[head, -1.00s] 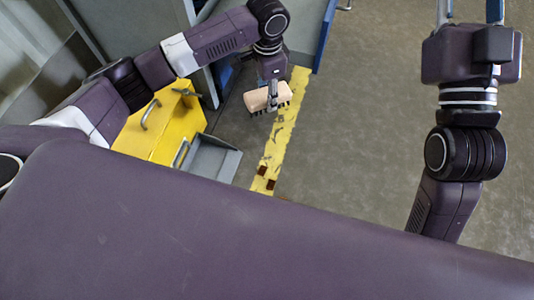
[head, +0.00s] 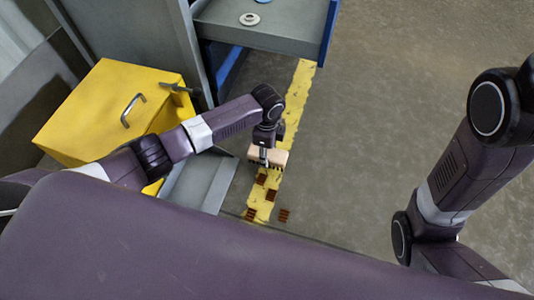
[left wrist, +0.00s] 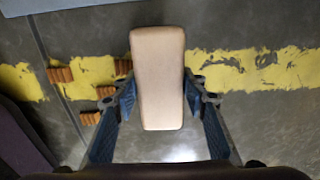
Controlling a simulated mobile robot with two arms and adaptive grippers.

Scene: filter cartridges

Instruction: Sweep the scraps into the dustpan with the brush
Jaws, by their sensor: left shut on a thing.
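My left gripper (head: 264,158) is shut on the brush (head: 281,157), a pale wooden block with dark bristles. In the left wrist view the block (left wrist: 160,60) stands between the two fingers (left wrist: 163,98). The brush is low over the yellow floor stripe, just beyond the scraps; I cannot tell if its bristles touch the floor. The scraps are several small brown ridged pieces (head: 270,195), on and beside the stripe; they also show left of the brush in the left wrist view (left wrist: 60,75). The grey dustpan (head: 205,183) lies left of the scraps, partly hidden by my body.
A yellow cabinet (head: 95,110) with a handle stands left, behind my left arm. A grey table (head: 290,32) with a white ring-shaped part (head: 249,19) is at the top. The floor right of the stripe (head: 370,130) is clear.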

